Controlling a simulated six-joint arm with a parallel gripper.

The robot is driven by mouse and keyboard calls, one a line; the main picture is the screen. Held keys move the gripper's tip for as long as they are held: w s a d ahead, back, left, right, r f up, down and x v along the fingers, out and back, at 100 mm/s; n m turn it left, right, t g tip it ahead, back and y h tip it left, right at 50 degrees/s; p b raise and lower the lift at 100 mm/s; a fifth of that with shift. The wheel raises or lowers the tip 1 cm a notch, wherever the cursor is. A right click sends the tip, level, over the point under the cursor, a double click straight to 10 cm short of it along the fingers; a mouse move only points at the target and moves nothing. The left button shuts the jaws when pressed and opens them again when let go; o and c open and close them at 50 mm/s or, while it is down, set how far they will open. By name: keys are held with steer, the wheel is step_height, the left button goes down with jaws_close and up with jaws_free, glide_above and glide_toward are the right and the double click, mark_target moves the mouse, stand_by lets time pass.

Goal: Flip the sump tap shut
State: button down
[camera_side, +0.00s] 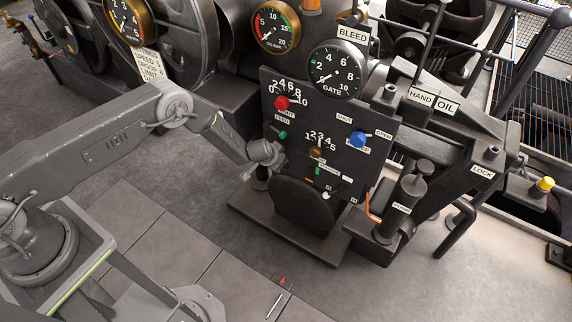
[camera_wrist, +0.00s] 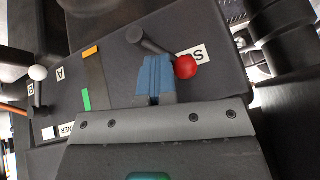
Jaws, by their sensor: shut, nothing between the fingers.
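The sump tap (camera_wrist: 158,48) shows in the wrist view as a short dark lever with a red ball (camera_wrist: 186,67) at its end. The lever slants from a pivot at upper left down to the ball at right. A white label (camera_wrist: 196,54), partly covered by the ball and starting "SU", sits beside it. My gripper (camera_wrist: 154,80) has its blue fingers together and empty, just below the lever and left of the ball. I cannot tell whether they touch the lever. In the side view my wrist hides the tap at the panel's lower left.
The black panel (camera_side: 345,125) carries a red knob (camera_side: 281,103) and a blue knob (camera_side: 358,140). A white-knobbed lever (camera_wrist: 38,73) by labels A and B stands left in the wrist view. The pump (camera_side: 401,205) is right of the panel; the floor (camera_side: 190,200) in front is mostly clear.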

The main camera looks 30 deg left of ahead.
steer(key=shift+a+f, duration=0.9)
steer(key=shift+a, duration=0.25)
steer(key=shift+a+f, duration=0.85)
steer(key=shift+a, duration=0.3)
steer(key=d+v, duration=0.1)
steer(key=v, duration=1.3)
steer(key=shift+d, duration=0.25)
steer(key=shift+f, duration=0.15)
